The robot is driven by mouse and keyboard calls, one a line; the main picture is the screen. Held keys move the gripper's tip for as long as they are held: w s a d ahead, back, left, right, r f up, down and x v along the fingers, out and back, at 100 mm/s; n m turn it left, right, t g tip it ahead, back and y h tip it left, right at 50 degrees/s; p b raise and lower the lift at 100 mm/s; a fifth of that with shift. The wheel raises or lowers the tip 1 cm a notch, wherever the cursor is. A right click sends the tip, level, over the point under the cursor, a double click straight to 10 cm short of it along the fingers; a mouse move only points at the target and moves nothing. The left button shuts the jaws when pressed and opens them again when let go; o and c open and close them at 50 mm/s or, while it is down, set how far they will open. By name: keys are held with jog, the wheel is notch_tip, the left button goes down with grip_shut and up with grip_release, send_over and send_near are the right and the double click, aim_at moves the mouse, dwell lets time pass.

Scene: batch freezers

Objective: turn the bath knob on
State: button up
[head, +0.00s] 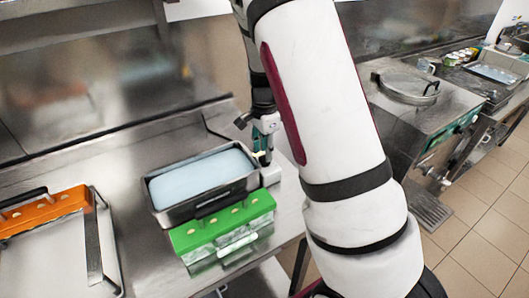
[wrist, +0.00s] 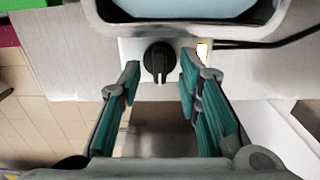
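The bath (head: 203,178) is a steel tank of pale blue liquid on the steel counter. A small white control box (head: 270,174) stands at its right end. In the wrist view the black bath knob (wrist: 159,62) sits on this white box (wrist: 132,46), its grip bar pointing roughly up and down the picture. My gripper (wrist: 158,74) is open, with one teal finger on each side of the knob and gaps between. Nothing is held. In the head view my gripper (head: 265,130) is just above the box, and I cannot make out the knob there.
A green rack (head: 222,226) stands in front of the bath. An orange rack (head: 45,210) and a wire-handled tray (head: 60,262) are at the left. A black cable (wrist: 262,44) runs right from the box, beside a small lit switch (wrist: 202,52). A lidded unit (head: 412,100) stands at right.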

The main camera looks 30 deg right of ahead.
aim_at(264, 156)
notch_tip(264, 156, up, 10)
jog(key=shift+r, duration=0.25)
jog(key=shift+r, duration=0.1)
dwell(0.5)
jog(key=s+a+r+n+t, duration=0.2)
jog(key=s+a+r+n, duration=0.2)
jog(key=s+n, duration=0.2)
jog(key=s+a+r+n+t, duration=0.1)
jog(key=s+a+r+n, duration=0.4)
jog(key=s, duration=0.5)
jog(key=s+a+r+n+t, duration=0.2)
jog(key=s+a+r+n, duration=0.2)
jog(key=s+n, duration=0.3)
jog(key=shift+s+a+r+t, duration=0.15)
jog(key=shift+s+r+t, duration=0.15)
jog(key=shift+s+r, duration=0.25)
